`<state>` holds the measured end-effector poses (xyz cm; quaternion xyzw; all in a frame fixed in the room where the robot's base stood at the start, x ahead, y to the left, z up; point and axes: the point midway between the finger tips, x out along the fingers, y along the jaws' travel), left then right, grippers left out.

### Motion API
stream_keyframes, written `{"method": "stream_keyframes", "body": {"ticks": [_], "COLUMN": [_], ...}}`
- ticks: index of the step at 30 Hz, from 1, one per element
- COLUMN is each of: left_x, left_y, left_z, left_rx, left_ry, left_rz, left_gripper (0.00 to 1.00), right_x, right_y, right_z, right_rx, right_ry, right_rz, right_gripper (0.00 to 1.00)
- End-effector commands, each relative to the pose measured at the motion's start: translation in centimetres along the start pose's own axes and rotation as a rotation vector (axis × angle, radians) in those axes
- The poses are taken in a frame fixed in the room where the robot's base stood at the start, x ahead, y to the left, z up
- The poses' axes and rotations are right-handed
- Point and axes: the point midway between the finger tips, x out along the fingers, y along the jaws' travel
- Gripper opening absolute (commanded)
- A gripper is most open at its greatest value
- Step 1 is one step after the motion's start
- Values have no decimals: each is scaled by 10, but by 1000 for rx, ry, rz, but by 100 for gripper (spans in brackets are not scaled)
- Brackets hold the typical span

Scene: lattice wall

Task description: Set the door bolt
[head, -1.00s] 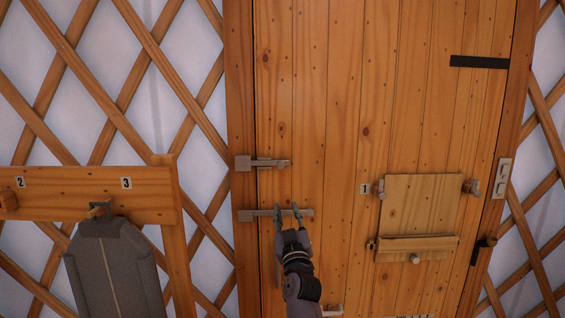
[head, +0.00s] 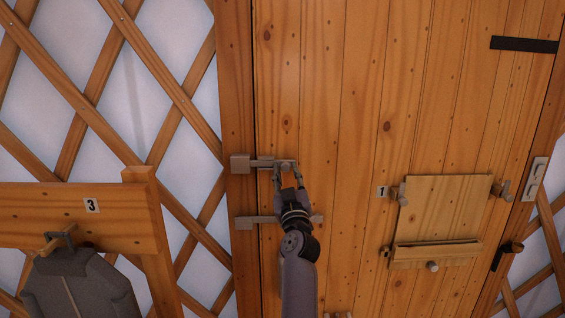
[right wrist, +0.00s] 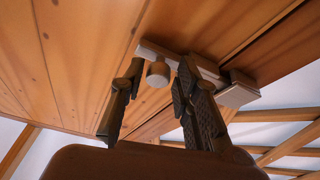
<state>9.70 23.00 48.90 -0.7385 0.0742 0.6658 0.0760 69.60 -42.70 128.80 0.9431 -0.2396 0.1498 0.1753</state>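The door bolt (head: 262,164) is a grey metal bar on the left edge of the plank door (head: 340,120). Its left end meets a metal block (head: 240,164) on the door frame, and a round knob (right wrist: 158,74) stands out near its right end. My right gripper (head: 287,172) is at the knob from below, fingers open. In the right wrist view the knob shows between the two open fingertips (right wrist: 161,68), with gaps on both sides. Neither finger is visibly closed on it. My left gripper is not in view.
A lower metal bar (head: 258,222) crosses the door edge, partly behind my right arm. A small wooden hatch (head: 440,210) with knobs is at right. A wooden rack (head: 50,215) with a grey hanging item (head: 80,285) stands at left before the lattice wall (head: 110,100).

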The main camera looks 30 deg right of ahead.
Motion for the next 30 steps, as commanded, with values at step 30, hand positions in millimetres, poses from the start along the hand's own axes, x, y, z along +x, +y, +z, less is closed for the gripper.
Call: {"method": "stream_keyframes", "body": {"ticks": [30], "left_x": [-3], "left_y": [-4], "left_z": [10], "left_rx": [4], "left_ry": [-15], "left_rz": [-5], "left_gripper": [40], "right_x": [1], "right_y": [1], "right_z": [-3], "right_rx": [0], "right_ry": [-1], "right_rz": [-1], "right_gripper": [0]}}
